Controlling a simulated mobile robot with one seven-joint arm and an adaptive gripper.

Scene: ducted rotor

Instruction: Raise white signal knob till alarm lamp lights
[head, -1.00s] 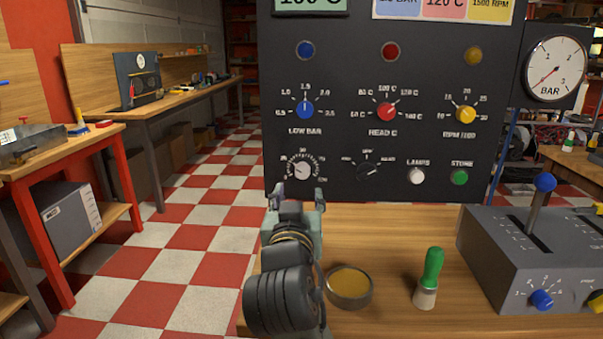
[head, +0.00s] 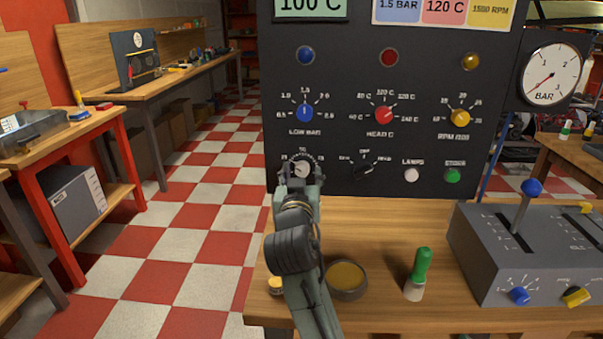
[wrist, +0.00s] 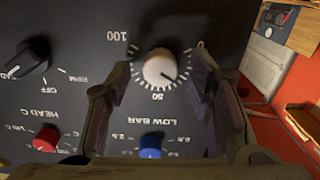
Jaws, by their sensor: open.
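The white signal knob (head: 301,170) sits on a round scale at the lower left of the black panel. My gripper (head: 301,174) is at the panel in front of the knob. In the wrist view my gripper (wrist: 160,80) is open, with one finger on each side of the knob; contact is not visible. The blue lamp (head: 306,55), red lamp (head: 389,57) and yellow lamp (head: 471,62) look dark; none is labelled as the alarm.
The blue LOW BAR knob (head: 305,114) is just above my gripper, and a black selector (head: 364,170) is to its right. White (head: 412,174) and green (head: 453,175) buttons follow. A round tin (head: 346,280), green-handled tool (head: 417,275) and grey lever box (head: 520,255) stand on the bench.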

